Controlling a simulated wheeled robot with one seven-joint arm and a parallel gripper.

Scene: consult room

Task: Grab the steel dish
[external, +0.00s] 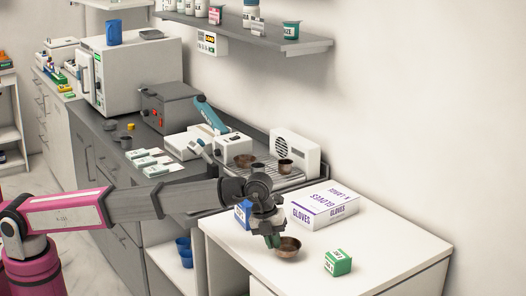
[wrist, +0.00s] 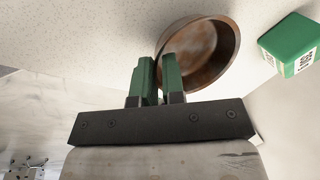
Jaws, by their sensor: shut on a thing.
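The steel dish (external: 289,250) is a small round bowl with a brownish metal look, at the white table top (external: 375,252). My gripper (external: 272,241) points down at the dish's left side. In the wrist view, the green fingers of my gripper (wrist: 158,70) are close together at the near rim of the dish (wrist: 208,52), one inside and one outside, shut on its wall. The dish looks empty. I cannot tell whether it touches the table or is slightly above it.
A green box (external: 338,263) stands right of the dish. A white gloves box (external: 325,205) lies behind, and a blue box (external: 243,213) stands beside my arm. More small vessels sit on a machine (external: 285,166) behind. The table's right part is clear.

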